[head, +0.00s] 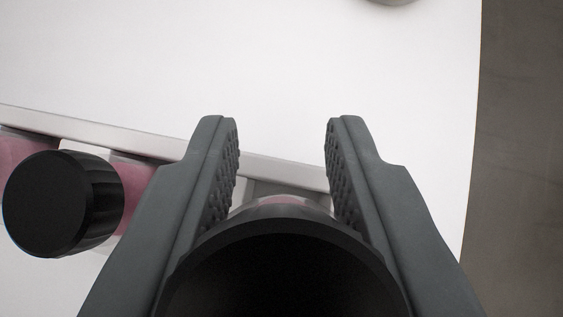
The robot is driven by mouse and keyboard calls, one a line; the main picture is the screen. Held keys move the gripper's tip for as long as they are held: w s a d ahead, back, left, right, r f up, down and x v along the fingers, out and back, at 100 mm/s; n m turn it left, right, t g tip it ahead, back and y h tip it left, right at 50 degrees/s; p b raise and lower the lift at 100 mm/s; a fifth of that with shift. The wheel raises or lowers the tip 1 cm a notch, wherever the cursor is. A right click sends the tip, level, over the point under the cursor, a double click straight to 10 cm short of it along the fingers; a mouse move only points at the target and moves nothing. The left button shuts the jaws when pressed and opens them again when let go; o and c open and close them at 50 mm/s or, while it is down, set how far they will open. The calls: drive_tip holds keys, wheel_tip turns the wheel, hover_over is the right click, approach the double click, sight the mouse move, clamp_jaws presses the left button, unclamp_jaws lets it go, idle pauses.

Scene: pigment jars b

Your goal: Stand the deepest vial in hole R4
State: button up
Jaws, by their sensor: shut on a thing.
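My gripper (281,140) is shut on a black-capped vial (285,275) at the bottom middle, with one finger on each side. The vial's large cap faces the camera and hides most of its body. A sliver of clear wall with a pink tint shows above the cap. A second vial (62,203) with a black cap is at the left, apart from my gripper. A pale grey rail (100,134), apparently part of a rack, runs behind the vials. No hole or label R4 can be made out, and the held vial's lower end is hidden.
Pink patches (132,180) show beside the left cap, along the rail. The white tabletop (280,60) beyond the rail is mostly clear. A grey rounded object (390,2) is cut off at the top edge. The table ends at the right, with dark grey floor (525,160) beyond.

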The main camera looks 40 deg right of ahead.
drive_tip(key=shift+f, duration=0.55)
drive_tip(key=o, duration=1)
drive_tip(key=v, duration=1.7)
drive_tip(key=shift+s+r, duration=0.2)
drive_tip(key=s+a+r+n+t+y, duration=0.1)
drive_tip(key=s+a+r+n+t, duration=0.15)
drive_tip(key=a, duration=0.75)
drive_tip(key=s+a+r+n+t+y, duration=0.1)
drive_tip(key=s+a+n+t, duration=0.2)
drive_tip(key=a, duration=0.7)
drive_tip(key=s+a+t+y, duration=0.1)
drive_tip(key=s+a, duration=0.3)
drive_tip(key=s+a+n+t+y, duration=0.1)
drive_tip(key=s+a+t, duration=0.1)
drive_tip(key=s+a, duration=0.2)
drive_tip(key=s+a+n+t+y, duration=0.1)
drive_tip(key=s+a+t, duration=0.1)
drive_tip(key=s+a, duration=0.2)
drive_tip(key=shift+s+a+f+y, duration=0.2)
drive_tip(key=shift+a+y, duration=0.05)
drive_tip(key=shift+y, duration=0.05)
